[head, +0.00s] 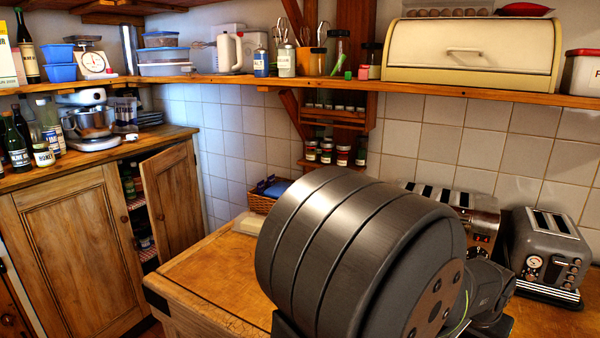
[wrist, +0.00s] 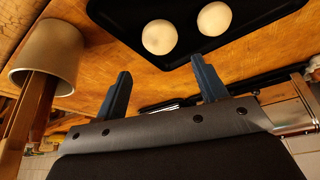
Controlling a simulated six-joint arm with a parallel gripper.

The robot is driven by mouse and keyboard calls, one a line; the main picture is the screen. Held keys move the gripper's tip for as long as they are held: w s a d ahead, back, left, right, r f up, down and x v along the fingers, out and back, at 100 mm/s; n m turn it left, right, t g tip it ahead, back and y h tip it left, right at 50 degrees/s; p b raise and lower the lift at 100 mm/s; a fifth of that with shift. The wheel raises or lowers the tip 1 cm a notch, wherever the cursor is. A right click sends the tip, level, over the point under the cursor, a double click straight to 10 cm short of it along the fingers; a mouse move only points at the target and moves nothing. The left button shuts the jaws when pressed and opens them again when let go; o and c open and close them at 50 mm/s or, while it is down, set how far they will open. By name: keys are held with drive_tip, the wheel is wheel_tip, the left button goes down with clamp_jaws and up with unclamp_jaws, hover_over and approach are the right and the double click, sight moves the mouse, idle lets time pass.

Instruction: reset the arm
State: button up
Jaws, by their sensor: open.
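My gripper (wrist: 160,92) shows in the wrist view with its two dark blue fingers spread well apart. It is open and nothing is between the fingers. Beyond the fingertips lies a black tray (wrist: 262,22) with two pale round things, a left one (wrist: 159,37) and a right one (wrist: 214,18). In the head view my own large grey arm link fills the lower middle, and the gripper is hidden there.
A beige cup-like container (wrist: 55,50) with wooden handles near it is left of my gripper. In the head view, a silver toaster (head: 470,215) and a grey toaster (head: 548,250) stand right of my arm. A wooden worktop (head: 215,270) is bare at left. A shelf (head: 330,84) runs above.

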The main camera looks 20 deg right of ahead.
drive_tip(key=x, duration=1)
drive_tip(key=shift+w+d+f, duration=0.15)
drive_tip(key=shift+f, duration=0.15)
drive_tip(key=shift+d, duration=0.15)
wheel_tip(320, 180, up, 10)
drive_tip(key=shift+r, duration=0.1)
drive_tip(key=w+d+m, duration=0.1)
drive_tip(key=w+d, duration=0.5)
drive_tip(key=d, duration=0.2)
drive_tip(key=w+f, duration=0.2)
drive_tip(key=w, duration=0.1)
drive_tip(key=w+f, duration=0.2)
drive_tip(key=w, duration=0.2)
drive_tip(key=w+f, duration=0.2)
drive_tip(key=w, duration=0.2)
drive_tip(key=shift+w+a+f, duration=0.1)
drive_tip(key=shift+w+f, duration=0.1)
drive_tip(key=shift+f, duration=0.15)
drive_tip(key=f, duration=0.1)
drive_tip(key=w+f, duration=0.1)
drive_tip(key=f, duration=0.1)
drive_tip(key=shift+f, duration=0.7)
drive_tip(key=shift+r, duration=0.1)
